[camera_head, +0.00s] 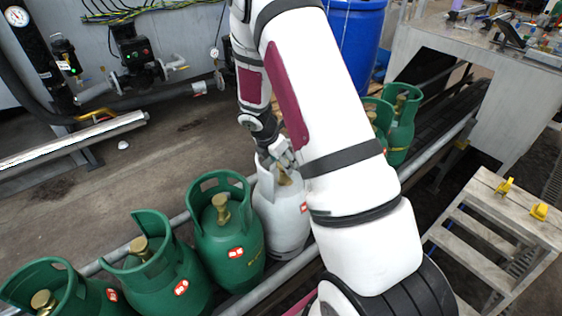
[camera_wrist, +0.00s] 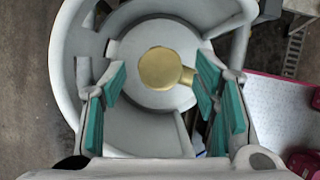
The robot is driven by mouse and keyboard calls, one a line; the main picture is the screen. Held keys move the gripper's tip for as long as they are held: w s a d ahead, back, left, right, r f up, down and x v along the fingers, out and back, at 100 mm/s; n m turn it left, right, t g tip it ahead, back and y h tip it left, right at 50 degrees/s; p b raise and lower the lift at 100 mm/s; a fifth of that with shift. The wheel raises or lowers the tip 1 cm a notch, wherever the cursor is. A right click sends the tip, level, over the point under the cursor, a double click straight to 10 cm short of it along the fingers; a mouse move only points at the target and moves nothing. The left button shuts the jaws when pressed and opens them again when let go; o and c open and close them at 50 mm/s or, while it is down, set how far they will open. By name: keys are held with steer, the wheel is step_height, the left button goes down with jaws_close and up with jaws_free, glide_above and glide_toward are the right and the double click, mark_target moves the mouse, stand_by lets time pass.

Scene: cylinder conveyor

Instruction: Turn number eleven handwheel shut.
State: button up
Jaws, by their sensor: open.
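A grey gas cylinder (camera_head: 281,215) stands in the row, with a small red label whose number I cannot read. My gripper (camera_head: 281,160) is above its collar, partly hidden by my arm. In the wrist view, its round brass handwheel (camera_wrist: 162,68) sits inside the grey collar (camera_wrist: 66,62). My gripper (camera_wrist: 162,84) is open, with teal-padded fingers on the left and right of the handwheel. A gap shows on the left; on the right the pads are close to the brass side outlet, and I cannot tell whether they touch.
Green cylinders stand in the same row to the left, the nearest (camera_head: 229,232) beside the grey one. More green cylinders (camera_head: 402,122) stand behind my arm at the right. A metal rail (camera_head: 270,285) runs along the row. A step stand (camera_head: 497,222) is at the right.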

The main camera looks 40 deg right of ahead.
steer(key=shift+f, duration=0.15)
steer(key=c, duration=1.2)
steer(key=shift+o, duration=0.2)
steer(key=shift+m, duration=0.3)
steer(key=m, duration=0.1)
steer(key=m+g+b, duration=0.1)
steer(key=m, duration=0.1)
steer(key=shift+w+m+g, duration=0.25)
steer(key=shift+m+g, duration=0.05)
steer(key=m, duration=0.2)
steer(key=m+g+b, duration=0.1)
steer(key=m+g+y+b, duration=0.1)
steer(key=m, duration=0.1)
steer(key=shift+w+d+m, duration=0.15)
steer(key=shift+w+m, duration=0.1)
steer(key=shift+m, duration=0.05)
steer(key=m+g+y+b, duration=0.1)
steer(key=m+b, duration=0.1)
steer(key=m, duration=0.2)
steer(key=shift+d, duration=0.2)
steer(key=shift+d+m+g+y+b, duration=0.15)
steer(key=shift+m+y+b, duration=0.35)
steer(key=shift+m, duration=0.75)
steer(key=shift+a+m+g+y+b, duration=0.15)
steer(key=shift+m+y+b, duration=0.35)
steer(key=shift+m, duration=0.75)
steer(key=shift+d, duration=0.15)
